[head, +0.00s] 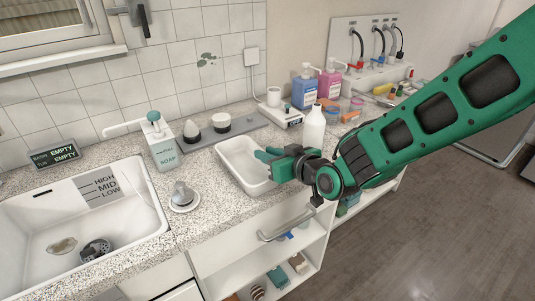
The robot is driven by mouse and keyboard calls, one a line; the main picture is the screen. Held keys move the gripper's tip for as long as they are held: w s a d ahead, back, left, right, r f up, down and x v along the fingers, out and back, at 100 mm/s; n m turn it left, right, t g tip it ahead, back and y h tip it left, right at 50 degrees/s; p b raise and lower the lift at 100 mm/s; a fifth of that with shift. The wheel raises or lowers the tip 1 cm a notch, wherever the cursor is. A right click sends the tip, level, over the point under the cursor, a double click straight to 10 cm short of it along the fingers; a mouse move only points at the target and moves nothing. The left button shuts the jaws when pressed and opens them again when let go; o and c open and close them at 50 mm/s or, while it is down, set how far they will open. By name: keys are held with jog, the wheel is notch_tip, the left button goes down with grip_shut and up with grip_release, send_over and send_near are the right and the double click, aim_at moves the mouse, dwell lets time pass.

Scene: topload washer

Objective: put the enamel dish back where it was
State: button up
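A white rectangular dish (231,167), which looks like the enamel dish, is on the speckled counter, right of the soap dispenser. Its inside looks empty where I can see it. My green gripper (268,159) is over the right part of the dish, with its fingers pointing left. It hides part of the dish's right side and rim. I cannot tell whether the fingers touch the rim or whether they are open or shut.
A white bottle (314,128) stands close behind my gripper. The sink (150,215) is at left.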

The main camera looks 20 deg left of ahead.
jog(key=v, duration=1)
jog(key=shift+f, duration=0.1)
jog(key=w+d+f+m+g+h, duration=0.2)
jog(key=d+m+h, duration=0.55)
jog(key=d, duration=2.45)
jog(key=s+d+m+g+h, duration=0.4)
jog(key=s+d, duration=0.9)
jog(key=d, duration=0.1)
jog(key=s+d+m+g, duration=0.2)
jog(key=s+d+m, duration=0.2)
jog(key=s, duration=0.8)
jog(key=shift+d+r+g+y, duration=0.3)
jog(key=shift+d+g+y, duration=0.05)
jog(key=shift+g+y, duration=0.1)
